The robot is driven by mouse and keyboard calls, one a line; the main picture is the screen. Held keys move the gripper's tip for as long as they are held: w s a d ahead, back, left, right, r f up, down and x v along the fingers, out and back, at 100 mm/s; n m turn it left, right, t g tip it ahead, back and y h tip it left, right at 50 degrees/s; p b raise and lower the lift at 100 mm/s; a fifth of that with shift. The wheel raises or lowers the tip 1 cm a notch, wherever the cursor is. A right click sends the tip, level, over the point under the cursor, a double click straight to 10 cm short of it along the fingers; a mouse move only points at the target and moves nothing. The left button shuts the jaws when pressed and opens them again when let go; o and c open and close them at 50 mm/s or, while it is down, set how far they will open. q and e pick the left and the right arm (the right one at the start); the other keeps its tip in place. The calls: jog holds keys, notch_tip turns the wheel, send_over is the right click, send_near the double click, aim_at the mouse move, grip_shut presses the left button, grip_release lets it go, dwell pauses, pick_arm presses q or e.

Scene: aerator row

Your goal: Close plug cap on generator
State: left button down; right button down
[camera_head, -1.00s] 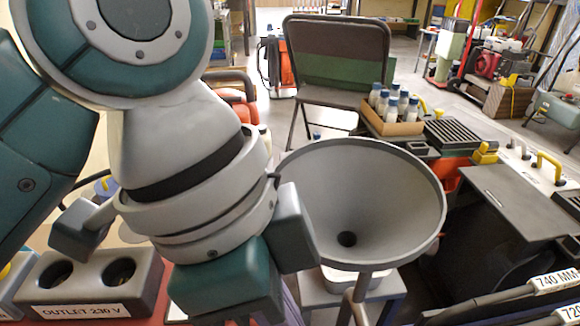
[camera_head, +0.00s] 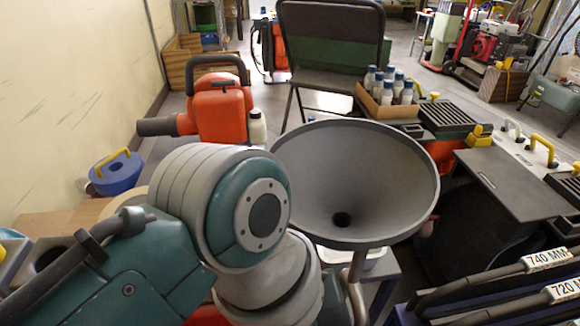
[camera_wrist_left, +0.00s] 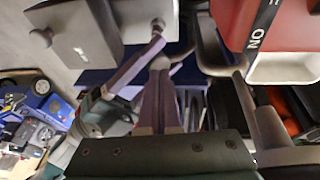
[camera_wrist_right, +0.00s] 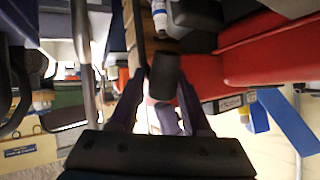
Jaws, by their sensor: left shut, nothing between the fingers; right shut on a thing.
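In the head view a grey block with round sockets (camera_head: 48,256) shows at the lower left, mostly behind my arm. Its cap cannot be made out there. Neither gripper's fingers show in the head view. In the left wrist view my left gripper (camera_wrist_left: 158,66) is shut and empty, its fingertips together. A red body with a black ON strap (camera_wrist_left: 285,25) is to their upper right. In the right wrist view my right gripper (camera_wrist_right: 162,88) is shut on a dark cylindrical piece (camera_wrist_right: 164,74). A red body (camera_wrist_right: 265,60) lies right of it; whether this is the generator is unclear.
A large grey funnel (camera_head: 355,180) stands beside my arm. Behind are an orange machine (camera_head: 222,108), a folding chair (camera_head: 333,48) and a wooden box (camera_head: 385,108) of bottles. A blue round item (camera_head: 117,174) lies left. Labelled bars (camera_head: 500,285) fill the lower right.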

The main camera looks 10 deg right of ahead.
pick_arm(q)
jog(key=shift+f, duration=0.1)
jog(key=shift+s+a+f+t, duration=0.1)
jog(key=shift+s+f+t, duration=0.2)
jog(key=shift+s+f, duration=0.25)
pick_arm(e)
jog(key=shift+w+a, duration=0.1)
jog(key=shift+a, duration=0.05)
jog(key=c, duration=0.8)
grip_release()
pick_arm(q)
jog(key=shift+w, duration=0.15)
pick_arm(e)
jog(key=o, duration=0.4)
pick_arm(q)
jog(key=shift+r, duration=0.1)
pick_arm(e)
jog(key=shift+o, duration=0.2)
